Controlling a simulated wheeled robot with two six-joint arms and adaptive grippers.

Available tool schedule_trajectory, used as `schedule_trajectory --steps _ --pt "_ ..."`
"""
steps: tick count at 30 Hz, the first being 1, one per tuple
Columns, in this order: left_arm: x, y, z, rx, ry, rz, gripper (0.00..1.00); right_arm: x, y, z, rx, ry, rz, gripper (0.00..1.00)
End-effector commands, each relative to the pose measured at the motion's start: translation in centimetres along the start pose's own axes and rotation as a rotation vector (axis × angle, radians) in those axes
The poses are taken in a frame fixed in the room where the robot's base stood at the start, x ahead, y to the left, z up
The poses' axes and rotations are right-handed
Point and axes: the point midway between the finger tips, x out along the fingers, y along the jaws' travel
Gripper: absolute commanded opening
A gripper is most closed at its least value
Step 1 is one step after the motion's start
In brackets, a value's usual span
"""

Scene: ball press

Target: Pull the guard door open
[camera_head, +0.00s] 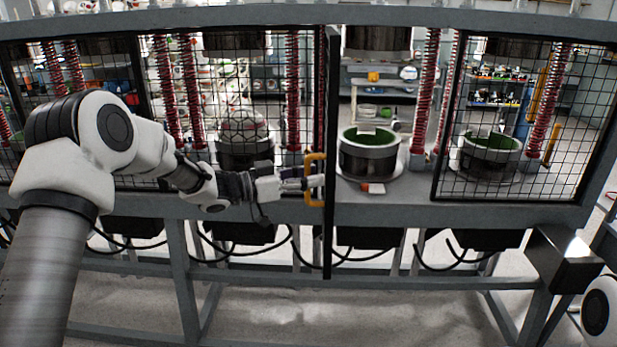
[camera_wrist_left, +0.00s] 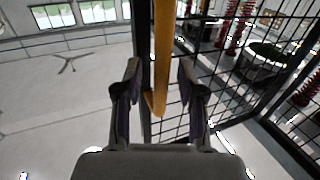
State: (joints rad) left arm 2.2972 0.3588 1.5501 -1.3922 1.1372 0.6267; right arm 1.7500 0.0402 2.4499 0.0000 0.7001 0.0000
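The guard door (camera_head: 329,235) is a dark-framed panel seen nearly edge-on in the head view, swung out from the press frame. A yellow handle (camera_head: 315,158) is on its left side. The bay to its right has no mesh across it. My left gripper (camera_head: 312,183) is at the handle. In the left wrist view, the handle (camera_wrist_left: 163,50) runs between the two spread fingers (camera_wrist_left: 159,75), with gaps visible on both sides. The door's mesh (camera_wrist_left: 215,90) is to the right there. My right gripper is out of view.
The open bay holds a dark cup with a green inside (camera_head: 368,152) and a small orange-and-white item (camera_head: 373,188). A patterned ball (camera_head: 245,130) sits behind mesh at left. A mesh panel (camera_head: 525,120) covers the right bay.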

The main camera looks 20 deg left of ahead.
Motion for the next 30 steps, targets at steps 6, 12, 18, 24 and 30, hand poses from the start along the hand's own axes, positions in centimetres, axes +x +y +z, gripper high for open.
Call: schedule_trajectory --steps 6,12,18,24,30 --pt "-0.1 0.0 0.1 -0.001 -0.001 0.0 0.39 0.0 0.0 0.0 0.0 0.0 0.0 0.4" --pt "-3.0 -0.1 0.0 -0.004 0.002 -0.003 0.39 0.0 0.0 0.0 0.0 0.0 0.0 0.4" --pt "-8.3 -0.1 -0.1 -0.003 0.006 -0.004 0.39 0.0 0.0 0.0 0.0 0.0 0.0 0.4" --pt "-11.6 0.0 0.0 -0.001 0.002 -0.002 0.39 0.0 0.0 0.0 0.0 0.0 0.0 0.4" --pt "-12.1 0.0 0.1 0.0 -0.001 0.0 0.39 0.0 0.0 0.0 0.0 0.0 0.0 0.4"
